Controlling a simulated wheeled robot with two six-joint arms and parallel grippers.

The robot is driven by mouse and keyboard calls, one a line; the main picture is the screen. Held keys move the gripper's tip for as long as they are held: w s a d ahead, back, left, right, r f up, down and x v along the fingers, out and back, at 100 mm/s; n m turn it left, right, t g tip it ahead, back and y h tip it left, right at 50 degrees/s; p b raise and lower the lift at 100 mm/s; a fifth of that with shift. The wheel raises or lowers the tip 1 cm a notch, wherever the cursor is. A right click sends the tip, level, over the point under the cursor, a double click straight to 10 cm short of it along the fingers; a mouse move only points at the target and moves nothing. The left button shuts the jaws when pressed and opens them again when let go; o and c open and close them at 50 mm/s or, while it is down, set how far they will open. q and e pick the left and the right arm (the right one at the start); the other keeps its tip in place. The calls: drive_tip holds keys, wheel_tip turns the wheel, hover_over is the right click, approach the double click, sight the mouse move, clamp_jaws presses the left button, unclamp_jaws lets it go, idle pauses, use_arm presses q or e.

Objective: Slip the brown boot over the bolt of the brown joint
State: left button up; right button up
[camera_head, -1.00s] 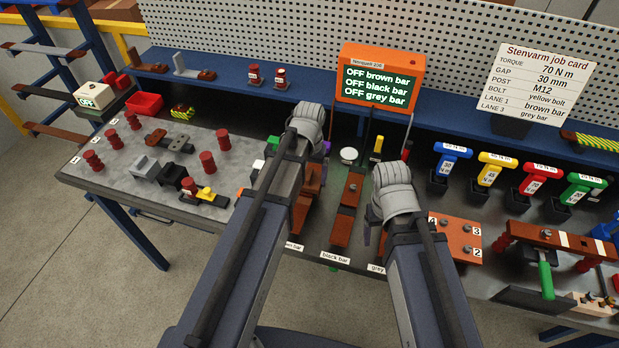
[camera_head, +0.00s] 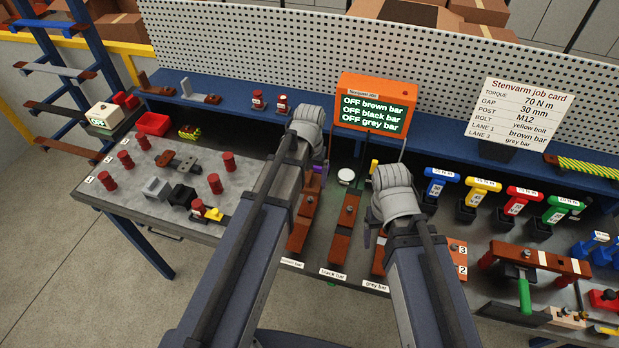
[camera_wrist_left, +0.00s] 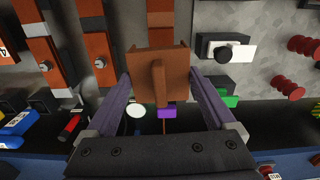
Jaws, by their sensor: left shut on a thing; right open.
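The brown boot (camera_wrist_left: 158,75) is held between the fingers of my left gripper (camera_wrist_left: 160,82) in the left wrist view. The brown joint's bar (camera_head: 303,222) lies in the lane labelled brown bar, partly behind my left arm. It also shows beyond the boot in the left wrist view (camera_wrist_left: 160,18). Its bolt is not visible, and I cannot tell how the boot lines up with it. In the head view my left gripper's fingers are hidden behind its wrist. My right gripper (camera_head: 369,232) is open and hangs near the grey bar, partly hidden by its wrist.
The black bar joint (camera_head: 345,222) with its bolt lies right of the brown one. An orange tester (camera_head: 376,103) reads OFF for all bars. Coloured torque tools (camera_head: 480,190) stand to the right. Red posts and loose parts occupy the grey mat (camera_head: 150,185) at left.

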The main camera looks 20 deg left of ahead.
use_arm(q)
drive_tip(key=shift+f, duration=0.1)
drive_tip(key=b, duration=0.6)
hover_over(310, 198)
drive_tip(key=shift+m, duration=0.3)
drive_tip(key=shift+f, duration=2.7)
use_arm(e)
drive_tip(key=shift+f, duration=2.75)
use_arm(q)
drive_tip(key=shift+f+b, duration=1.95)
drive_tip(key=shift+f, duration=0.15)
use_arm(e)
drive_tip(key=shift+f, duration=2.15)
use_arm(q)
drive_tip(key=o, duration=1.2)
use_arm(e)
drive_tip(key=shift+r, duration=0.1)
use_arm(q)
wheel_tip(310, 198, up, 8)
drive_tip(key=p, duration=0.8)
drive_tip(key=shift+f, duration=0.1)
use_arm(e)
wheel_tip(310, 198, up, 8)
drive_tip(key=shift+f, duration=0.2)
use_arm(q)
drive_tip(key=shift+f, duration=0.1)
use_arm(e)
drive_tip(key=shift+f, duration=0.1)
